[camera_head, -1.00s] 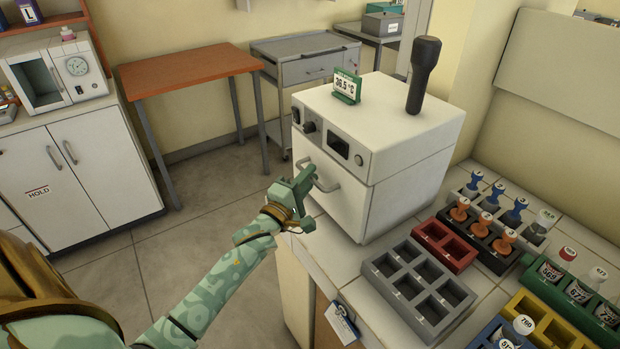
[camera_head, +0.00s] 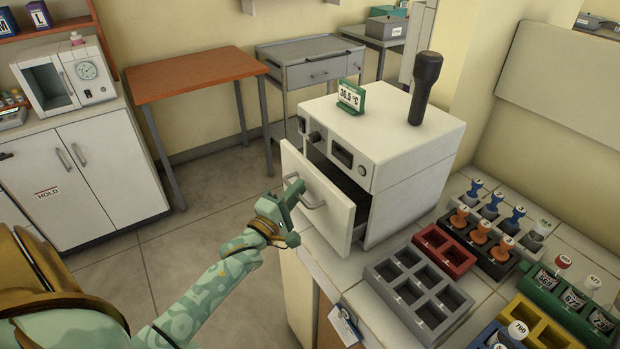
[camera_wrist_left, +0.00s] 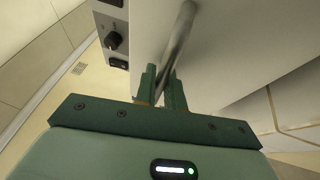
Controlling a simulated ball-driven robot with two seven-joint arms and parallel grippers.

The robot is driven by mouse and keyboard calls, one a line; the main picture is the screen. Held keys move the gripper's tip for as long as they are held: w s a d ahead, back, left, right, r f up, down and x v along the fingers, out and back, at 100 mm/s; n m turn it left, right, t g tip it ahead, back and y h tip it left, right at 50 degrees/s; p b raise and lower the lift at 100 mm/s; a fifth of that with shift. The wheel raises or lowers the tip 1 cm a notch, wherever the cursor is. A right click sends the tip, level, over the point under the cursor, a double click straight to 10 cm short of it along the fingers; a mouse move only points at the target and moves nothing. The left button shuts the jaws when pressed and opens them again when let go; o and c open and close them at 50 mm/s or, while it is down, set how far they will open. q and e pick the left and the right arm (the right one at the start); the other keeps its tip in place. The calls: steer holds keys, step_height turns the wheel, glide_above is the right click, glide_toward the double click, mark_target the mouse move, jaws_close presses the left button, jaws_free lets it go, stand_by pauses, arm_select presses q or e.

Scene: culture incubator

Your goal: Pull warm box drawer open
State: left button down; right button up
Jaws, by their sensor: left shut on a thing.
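The warm box (camera_head: 410,145) is a white cabinet on the tiled counter, with a knob and a dark display on its front. Its drawer (camera_head: 325,205) stands partly open, with a dark gap behind the front panel. My left gripper (camera_head: 298,190) is at the drawer's bar handle (camera_head: 314,200). In the left wrist view the fingers (camera_wrist_left: 162,88) are shut around the metal handle (camera_wrist_left: 178,45). The drawer's inside is mostly hidden by its front panel. My right gripper is in neither view.
A green-framed 36.5 °C sign (camera_head: 351,96) and a dark upright handle-like object (camera_head: 424,88) stand on the box. A grey rack (camera_head: 417,290), a red rack (camera_head: 444,250) and racks of stoppered tubes stand to the right. Open floor lies left of the counter.

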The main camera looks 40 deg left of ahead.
arm_select(q)
steer(key=s+a+p, duration=0.5)
steer(key=s, duration=0.8)
steer(key=shift+a, duration=0.15)
steer(key=c, duration=1.8)
jaws_free()
steer(key=shift+w, duration=0.1)
steer(key=s+f, duration=0.1)
steer(key=s, duration=0.4)
steer(key=s+f, duration=0.1)
steer(key=s, duration=0.4)
steer(key=s+f, duration=0.1)
steer(key=s, duration=0.5)
steer(key=shift+s, duration=0.1)
